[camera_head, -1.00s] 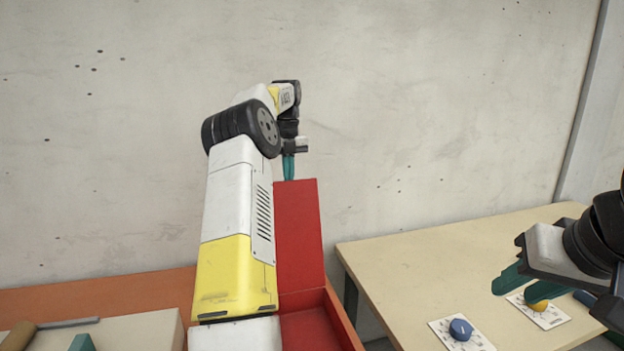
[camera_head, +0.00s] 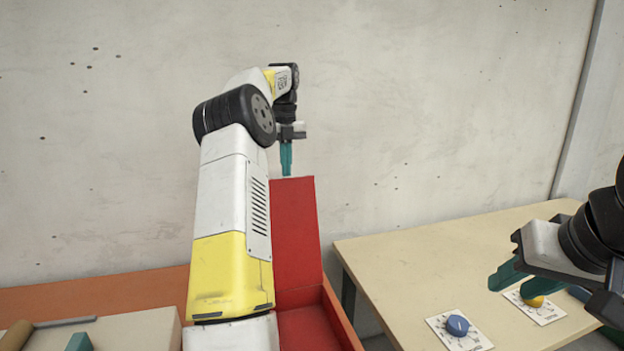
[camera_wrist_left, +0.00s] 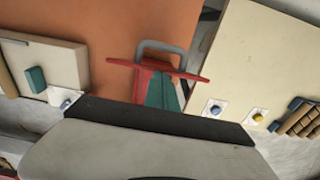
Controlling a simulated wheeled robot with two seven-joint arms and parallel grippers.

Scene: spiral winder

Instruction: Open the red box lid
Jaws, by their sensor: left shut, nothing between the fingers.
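The red box (camera_head: 335,318) stands at the bottom centre, partly hidden by my left arm. Its red lid (camera_head: 297,235) is raised and stands steeply up at the back; in the left wrist view the lid (camera_wrist_left: 196,77) shows nearly edge-on as a thin bar. My left gripper (camera_head: 286,168) is shut and empty, pointing down at the lid's top edge; I cannot tell whether it touches. Its teal fingers also show in the left wrist view (camera_wrist_left: 162,92). My right gripper (camera_head: 555,290) is open at the right, its fingers spread over the pale table.
The pale table (camera_head: 420,255) at the right holds a blue knob (camera_head: 457,325) and a yellow knob (camera_head: 535,301) on white dial cards. An orange surface (camera_head: 110,292) lies at the left with a beige board (camera_head: 140,330). A wall stands behind.

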